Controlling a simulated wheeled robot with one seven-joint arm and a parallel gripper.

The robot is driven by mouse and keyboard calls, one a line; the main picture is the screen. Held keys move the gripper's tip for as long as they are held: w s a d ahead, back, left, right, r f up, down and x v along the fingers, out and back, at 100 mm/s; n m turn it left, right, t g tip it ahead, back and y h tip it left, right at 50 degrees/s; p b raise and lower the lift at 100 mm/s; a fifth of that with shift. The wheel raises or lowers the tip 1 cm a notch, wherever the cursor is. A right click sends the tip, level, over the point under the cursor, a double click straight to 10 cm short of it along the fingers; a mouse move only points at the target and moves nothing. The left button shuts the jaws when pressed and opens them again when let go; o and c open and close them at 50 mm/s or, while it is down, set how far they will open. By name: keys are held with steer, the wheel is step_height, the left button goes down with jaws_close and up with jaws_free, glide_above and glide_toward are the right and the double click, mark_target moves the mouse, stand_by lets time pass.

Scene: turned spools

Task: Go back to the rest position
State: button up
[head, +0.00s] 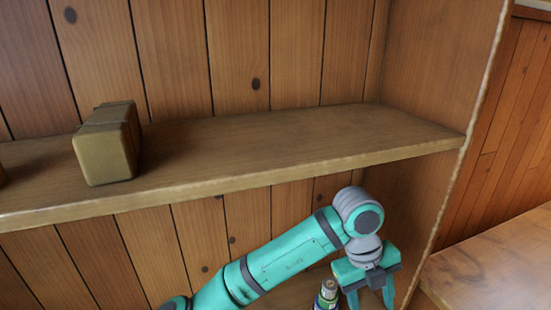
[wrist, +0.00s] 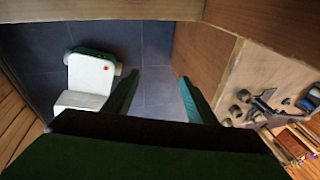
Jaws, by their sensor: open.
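My gripper (head: 369,296) hangs below the upper shelf, near the right side panel of the shelving, with its teal fingers pointing down and apart. In the wrist view my gripper (wrist: 160,92) shows two dark green fingers spread wide with nothing between them. Beyond the fingers is grey tiled floor. A small cylindrical thing (head: 327,294) with a yellowish band and a pale top stands just left of the fingers in the head view. Its lower part is cut off by the picture edge, and I cannot tell how far it is from the fingers.
The wooden upper shelf (head: 290,140) is above my gripper, mostly bare. A brownish-gold box (head: 108,147) stands at its left. A wooden surface (head: 495,265) lies at the right. In the wrist view a bench with tools (wrist: 262,108) is at the right.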

steer(key=w+d+f+n+t+h, duration=0.1)
steer(key=d+n+t+h, duration=0.4)
steer(key=d+n+h, duration=0.85)
steer(key=s+a+f+n+t+y, duration=0.4)
steer(key=a+f+n+t+y, duration=0.2)
steer(key=a+f+n, duration=0.3)
steer(key=s+a+f+n+t+y, duration=0.4)
steer(key=a+f+n+t+y, duration=0.15)
steer(key=a+f+n, duration=0.35)
steer(key=s+a+n+y, duration=0.1)
steer(key=s+a+y, duration=0.1)
steer(key=s+a, duration=0.6)
steer(key=s+a+y, duration=0.3)
steer(key=s+a, duration=0.5)
steer(key=s, duration=0.6)
steer(key=shift+s+a+f+n, duration=0.25)
steer(key=shift+s+f+n, duration=0.1)
steer(key=shift+s, duration=0.05)
